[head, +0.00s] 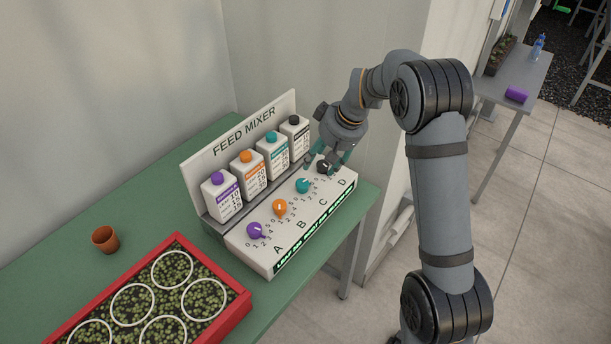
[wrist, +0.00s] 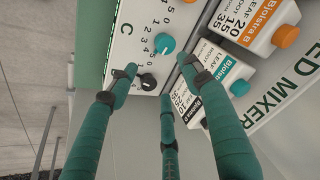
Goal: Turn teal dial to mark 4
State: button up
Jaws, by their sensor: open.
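The teal dial (head: 303,185) sits on the white sloped panel of the feed mixer (head: 262,226), third in the row, at column C. In the wrist view the teal dial (wrist: 165,43) shows beyond my fingertips, with numbers around one side. A white pointer line is on the dial, but the mark it points to is too small to tell. My gripper (head: 328,160) is open above the right end of the panel, near the black dial (head: 323,167). In the wrist view my teal fingers (wrist: 160,85) are spread, apart from the teal dial and close around the black dial (wrist: 148,82).
A purple dial (head: 256,230) and an orange dial (head: 280,207) are on the same panel. Several labelled bottles (head: 250,172) stand behind the dials. A red tray (head: 240,303) and a brown pot (head: 105,239) are on the green table (head: 140,215).

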aim_at(303, 182)
jog(key=a+f+n, duration=0.1)
jog(key=f, duration=0.2)
jog(key=a+f+n+p, duration=0.1)
jog(key=a+f+n, duration=0.1)
jog(key=f, duration=0.1)
jog(key=w+a+f+n+p, duration=0.1)
jog(key=f+n, duration=0.1)
jog(key=f, duration=0.1)
jog(key=shift+a+f, duration=0.1)
jog(key=shift+a, duration=0.15)
jog(key=c, duration=1.1)
jog(key=shift+c, duration=0.3)
